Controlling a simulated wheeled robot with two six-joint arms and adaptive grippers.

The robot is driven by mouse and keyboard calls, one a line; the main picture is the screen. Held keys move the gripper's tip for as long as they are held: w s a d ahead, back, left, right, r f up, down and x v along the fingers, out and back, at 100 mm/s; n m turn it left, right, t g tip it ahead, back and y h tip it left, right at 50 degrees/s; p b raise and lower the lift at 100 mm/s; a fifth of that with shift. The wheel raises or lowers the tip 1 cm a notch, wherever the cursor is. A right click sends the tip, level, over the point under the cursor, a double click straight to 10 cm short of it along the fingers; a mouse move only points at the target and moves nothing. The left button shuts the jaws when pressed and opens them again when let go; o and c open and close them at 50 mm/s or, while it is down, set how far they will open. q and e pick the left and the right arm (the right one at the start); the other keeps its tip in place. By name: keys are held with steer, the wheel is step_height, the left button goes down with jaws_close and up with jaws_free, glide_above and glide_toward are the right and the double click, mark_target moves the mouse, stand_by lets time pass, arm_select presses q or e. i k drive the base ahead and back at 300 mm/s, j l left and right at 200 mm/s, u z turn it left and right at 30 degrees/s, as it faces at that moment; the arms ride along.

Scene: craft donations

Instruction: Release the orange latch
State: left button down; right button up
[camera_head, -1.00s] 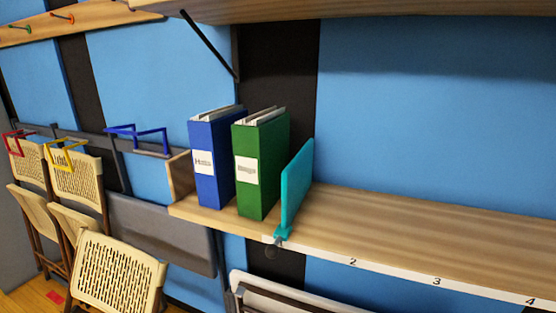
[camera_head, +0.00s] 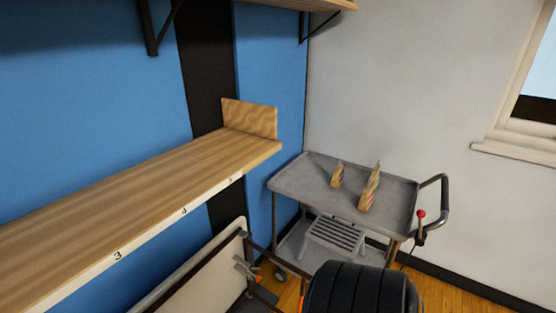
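A small orange spot (camera_head: 258,279) shows low on the folded table or panel (camera_head: 205,282) below the shelf, beside a grey metal fitting (camera_head: 245,268). It is too small to tell whether it is the orange latch, or whether it is fastened. Neither of my grippers shows in the view.
The wooden shelf (camera_head: 150,190) is bare in view and ends in an upright wooden board (camera_head: 249,118). A black ribbed rounded shape (camera_head: 360,290) blocks the bottom centre.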

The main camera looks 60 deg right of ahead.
mark_target(258, 277)
steer(key=z, duration=1.65)
